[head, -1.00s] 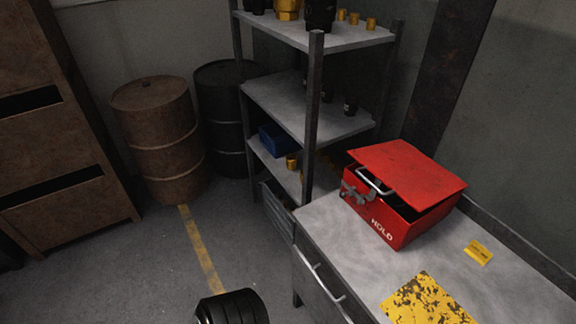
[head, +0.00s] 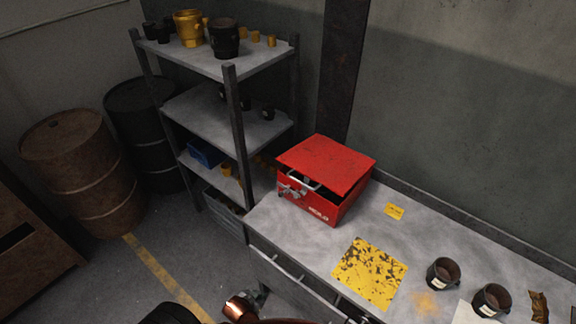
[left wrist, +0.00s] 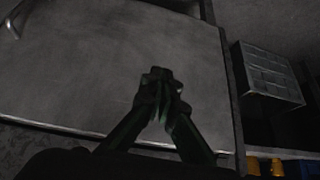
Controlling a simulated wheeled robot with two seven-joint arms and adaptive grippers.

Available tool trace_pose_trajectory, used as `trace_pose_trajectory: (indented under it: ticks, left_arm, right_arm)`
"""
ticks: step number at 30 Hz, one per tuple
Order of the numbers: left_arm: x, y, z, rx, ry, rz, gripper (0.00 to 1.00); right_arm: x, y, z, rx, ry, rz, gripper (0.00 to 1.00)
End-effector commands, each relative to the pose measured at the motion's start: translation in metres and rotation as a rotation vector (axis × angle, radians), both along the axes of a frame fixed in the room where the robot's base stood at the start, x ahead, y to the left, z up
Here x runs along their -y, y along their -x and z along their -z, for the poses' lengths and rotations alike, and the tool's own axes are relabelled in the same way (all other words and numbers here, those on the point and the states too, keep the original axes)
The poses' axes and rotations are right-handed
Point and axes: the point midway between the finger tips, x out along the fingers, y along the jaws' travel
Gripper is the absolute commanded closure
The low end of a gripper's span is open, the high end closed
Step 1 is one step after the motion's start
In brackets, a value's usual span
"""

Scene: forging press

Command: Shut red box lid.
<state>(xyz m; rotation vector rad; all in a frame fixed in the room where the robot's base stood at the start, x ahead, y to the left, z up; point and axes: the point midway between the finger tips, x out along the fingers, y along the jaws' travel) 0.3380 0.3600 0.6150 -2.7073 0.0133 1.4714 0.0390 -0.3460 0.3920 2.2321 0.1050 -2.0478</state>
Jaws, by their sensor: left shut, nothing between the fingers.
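The red box (head: 318,206) stands on the grey workbench (head: 300,240), near its back left end. Its red lid (head: 325,163) sits tilted a little open, with a dark gap under its front and right edges. A metal handle and latch (head: 297,188) are at the front of the box. My left gripper shows in the left wrist view (left wrist: 163,90), shut and empty, in front of a flat grey panel. In the head view only part of my left arm shows at the bottom edge, below and in front of the bench. My right gripper is not in view.
A yellow worn sheet (head: 369,273), a small yellow label (head: 395,211) and two dark cups (head: 443,273) lie or stand on the bench right of the box. A metal shelf (head: 232,120) stands close on the left. Rusty and black barrels (head: 80,170) are farther left.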

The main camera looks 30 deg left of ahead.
Motion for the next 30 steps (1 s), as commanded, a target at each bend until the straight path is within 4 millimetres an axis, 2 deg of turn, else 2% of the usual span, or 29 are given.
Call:
trace_pose_trajectory:
  ticks: [1, 3, 12, 15, 20, 25, 30]
  left_arm:
    - [-0.001, -0.014, -0.045, 0.037, 0.001, -0.001, 1.0]
    - [-0.002, -0.028, -0.086, 0.077, 0.002, -0.002, 1.0]
    - [-0.002, -0.068, -0.235, 0.225, 0.006, 0.003, 1.0]
    - [-0.004, -0.091, -0.272, 0.337, 0.015, 0.01, 1.0]
    - [-0.008, -0.123, -0.316, 0.519, 0.032, 0.021, 1.0]
    - [-0.015, -0.155, -0.384, 0.762, 0.057, 0.036, 1.0]
    - [-0.026, -0.173, -0.448, 1.036, 0.089, 0.052, 1.0]
  right_arm:
    - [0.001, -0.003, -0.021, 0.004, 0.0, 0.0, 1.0]
    - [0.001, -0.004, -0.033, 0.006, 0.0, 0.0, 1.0]
    - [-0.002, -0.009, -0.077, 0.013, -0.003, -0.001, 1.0]
    - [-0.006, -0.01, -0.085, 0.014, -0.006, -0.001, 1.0]
    - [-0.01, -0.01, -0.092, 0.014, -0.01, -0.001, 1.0]
    - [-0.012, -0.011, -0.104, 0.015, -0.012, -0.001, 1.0]
    - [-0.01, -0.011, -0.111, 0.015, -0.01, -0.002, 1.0]
